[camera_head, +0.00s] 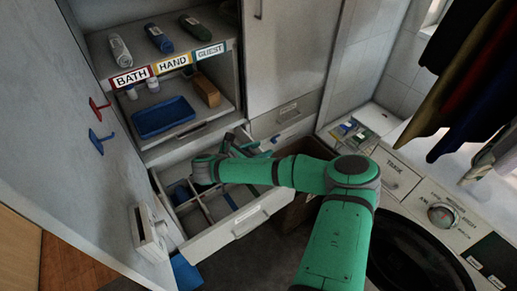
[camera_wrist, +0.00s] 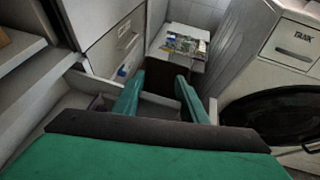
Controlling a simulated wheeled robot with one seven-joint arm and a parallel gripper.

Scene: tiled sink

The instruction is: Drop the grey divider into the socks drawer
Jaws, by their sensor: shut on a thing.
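My gripper (camera_head: 250,149) is over the back right part of an open white drawer (camera_head: 232,237). In the wrist view its two green fingers (camera_wrist: 160,98) stand a little apart, shut on the grey divider. The divider is hard to make out against the pale drawer edge and the fingers. The open drawer has thin grey partitions that split it into compartments, with dark blue items (camera_head: 181,194) at its left. No socks label is readable. My arm hides part of the drawer's right side and back.
Shelves above hold rolled towels (camera_head: 159,39), a blue tray (camera_head: 163,117) and a wooden block (camera_head: 206,91). A white cabinet door (camera_head: 85,150) stands open at left. A washing machine (camera_head: 430,215) is at right, with a dark bin (camera_head: 300,205) beside the drawer.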

